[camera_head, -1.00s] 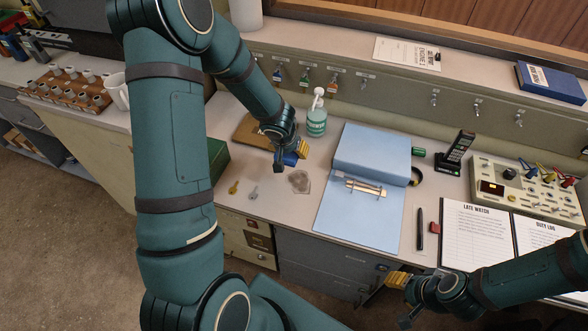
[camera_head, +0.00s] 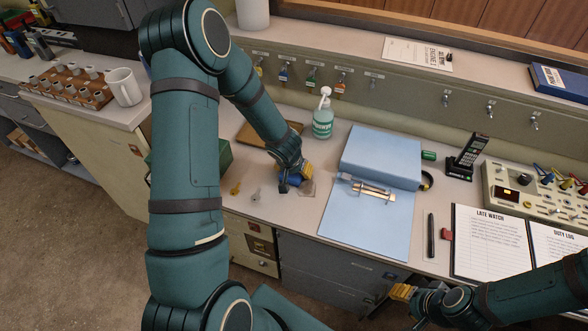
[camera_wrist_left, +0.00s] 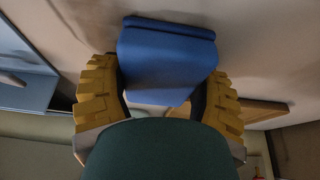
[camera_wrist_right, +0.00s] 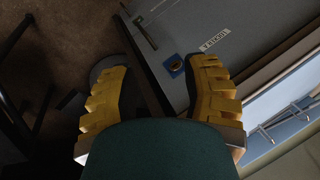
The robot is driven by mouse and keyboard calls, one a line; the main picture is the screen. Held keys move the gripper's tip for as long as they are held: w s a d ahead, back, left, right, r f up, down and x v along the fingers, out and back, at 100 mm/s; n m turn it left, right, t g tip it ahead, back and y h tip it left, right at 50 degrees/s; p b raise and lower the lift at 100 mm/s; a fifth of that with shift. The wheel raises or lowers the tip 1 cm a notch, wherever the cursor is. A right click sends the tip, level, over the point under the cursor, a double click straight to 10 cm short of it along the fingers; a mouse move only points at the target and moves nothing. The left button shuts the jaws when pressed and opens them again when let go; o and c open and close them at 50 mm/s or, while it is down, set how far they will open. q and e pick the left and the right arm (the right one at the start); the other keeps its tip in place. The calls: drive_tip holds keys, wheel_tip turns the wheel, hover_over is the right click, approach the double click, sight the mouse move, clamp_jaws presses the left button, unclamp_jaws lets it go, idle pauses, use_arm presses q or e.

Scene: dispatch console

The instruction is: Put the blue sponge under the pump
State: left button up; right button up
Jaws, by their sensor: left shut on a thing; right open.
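The blue sponge (camera_head: 293,181) is in my left gripper (camera_head: 300,176), near the desk's front edge. In the left wrist view the sponge (camera_wrist_left: 165,62) sits between the yellow fingers, which are shut on it. I cannot tell whether it touches the desk. The pump bottle (camera_head: 323,122), green with a white nozzle, stands upright behind and slightly right of the sponge, with a gap between them. My right gripper (camera_head: 402,292) is empty and open in front of the desk. Its spread fingers show in the right wrist view (camera_wrist_right: 160,85).
A blue binder (camera_head: 380,155) lies open right of the bottle. A brown board (camera_head: 248,133) lies behind the left gripper. A yellow key (camera_head: 235,189) and a grey key (camera_head: 256,196) lie to its left.

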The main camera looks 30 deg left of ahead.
use_arm(q)
drive_tip(key=shift+f, duration=0.2)
drive_tip(key=o, duration=1.1)
drive_tip(key=shift+o, duration=0.2)
drive_tip(key=shift+r, duration=0.1)
